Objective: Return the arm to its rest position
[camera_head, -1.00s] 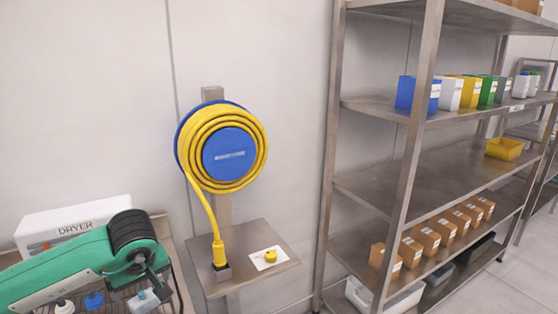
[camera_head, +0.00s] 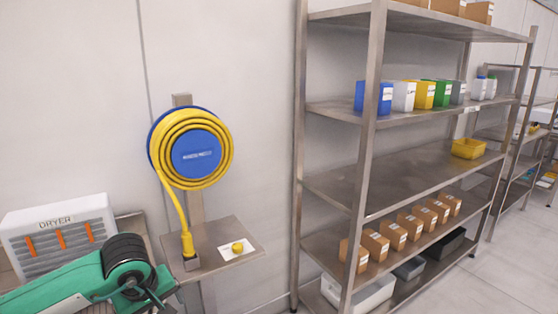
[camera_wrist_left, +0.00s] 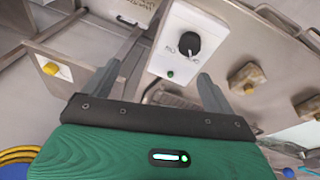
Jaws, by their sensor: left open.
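My green left arm (camera_head: 60,285) with its black ribbed joint crosses the lower left of the head view, in front of the white dryer. My left gripper (camera_wrist_left: 158,82) shows in the left wrist view, its two grey fingers wide apart with nothing between them. A white control box (camera_wrist_left: 165,45) with a black knob (camera_wrist_left: 190,43) and a small green light lies beyond the fingers; its distance is hard to tell. The left fingertips cannot be made out in the head view. My right gripper is in neither view.
The dryer (camera_head: 75,212) stands at the left. A hose reel (camera_head: 195,155) with yellow hose hangs on a post above a small steel shelf (camera_head: 215,238) with a yellow knob (camera_head: 237,247). A steel rack (camera_head: 390,185) with boxes and bins stands at the right.

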